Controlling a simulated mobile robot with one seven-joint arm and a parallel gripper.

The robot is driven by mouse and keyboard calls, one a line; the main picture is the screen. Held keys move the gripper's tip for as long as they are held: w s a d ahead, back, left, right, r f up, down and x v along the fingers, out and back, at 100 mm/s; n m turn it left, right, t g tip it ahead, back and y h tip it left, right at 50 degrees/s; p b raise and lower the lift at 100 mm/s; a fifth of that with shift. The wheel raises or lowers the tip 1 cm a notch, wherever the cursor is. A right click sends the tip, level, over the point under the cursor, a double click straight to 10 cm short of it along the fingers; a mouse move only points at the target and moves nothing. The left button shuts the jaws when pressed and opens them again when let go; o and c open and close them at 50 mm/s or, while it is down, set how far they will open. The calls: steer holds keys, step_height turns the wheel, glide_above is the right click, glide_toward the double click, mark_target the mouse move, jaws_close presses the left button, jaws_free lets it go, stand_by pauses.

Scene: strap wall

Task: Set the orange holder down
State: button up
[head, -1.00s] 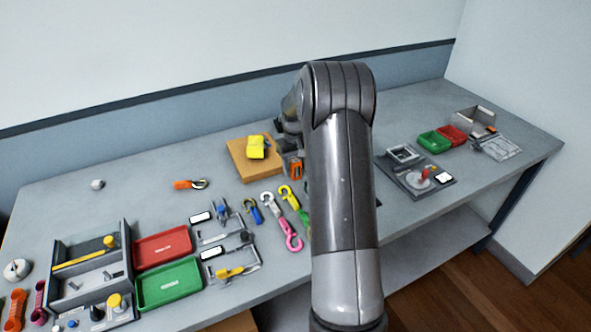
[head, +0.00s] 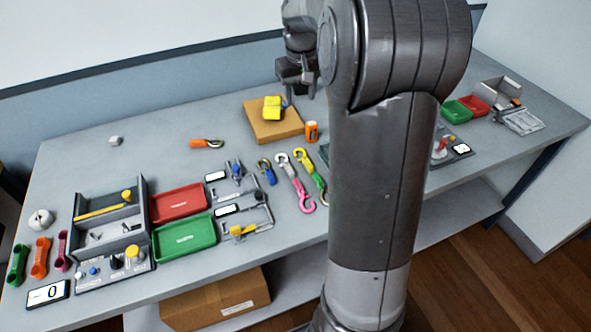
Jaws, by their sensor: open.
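The orange holder, as I take it, is the small upright orange piece (head: 311,131) with a pale band, standing on the grey table just right of the brown board. My gripper (head: 298,90) is above and a little behind it, over the board's right side, open and empty with its fingers pointing down. The gripper and the orange piece are clearly apart. My arm hides part of the table to the right.
The brown board (head: 258,127) bears a yellow block (head: 272,108). An orange hook piece (head: 207,143) lies left of it. Several coloured hooks lie in front. Red (head: 178,203) and green (head: 184,238) trays stand at front left.

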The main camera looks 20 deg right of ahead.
steer(key=s+a+r+t, duration=0.1)
steer(key=s+a+r, duration=0.25)
steer(key=s, duration=0.35)
steer(key=s+a+r+t, duration=0.1)
steer(key=s+a+r, duration=0.2)
steer(key=s+a, duration=0.25)
steer(key=s+a+f+t, duration=0.1)
steer(key=s+a, duration=0.1)
steer(key=s, duration=0.5)
steer(key=s+a+f+t, duration=0.1)
steer(key=s+a+f, duration=0.1)
steer(key=s, duration=0.6)
steer(key=shift+s+a+y, duration=0.15)
steer(key=shift+s+y, duration=0.05)
steer(key=shift+y, duration=0.1)
steer(key=shift+o, duration=0.4)
steer(key=shift+s+a+f, duration=0.1)
steer(key=shift+s+f, duration=0.05)
steer(key=shift+s, duration=0.2)
steer(key=shift+w, duration=0.1)
